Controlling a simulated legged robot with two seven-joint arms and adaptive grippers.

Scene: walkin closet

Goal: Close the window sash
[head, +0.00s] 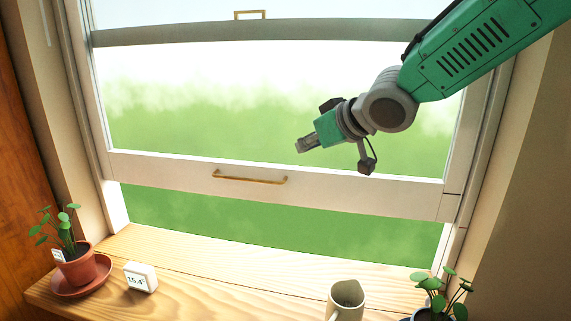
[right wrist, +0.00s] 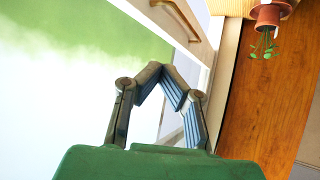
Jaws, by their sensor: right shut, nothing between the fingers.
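The white window sash (head: 350,187) is partly raised, with a green gap between its bottom rail and the wooden sill (head: 230,262). A brass handle (head: 250,178) sits on the rail; it also shows at the top of the right wrist view (right wrist: 187,18). My right gripper (head: 301,146) is in front of the glass, above and to the right of the handle in the picture. Its fingers (right wrist: 165,74) are shut and empty, apart from the handle. Exact depth to the sash is hard to tell. My left gripper is not in view.
On the sill stand a potted plant (head: 77,265) on a saucer at left, a small white thermometer display (head: 141,277), a beige mug (head: 346,297) and another plant (head: 440,295) at right. An upper sash rail with a small brass pull (head: 250,13) is above.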

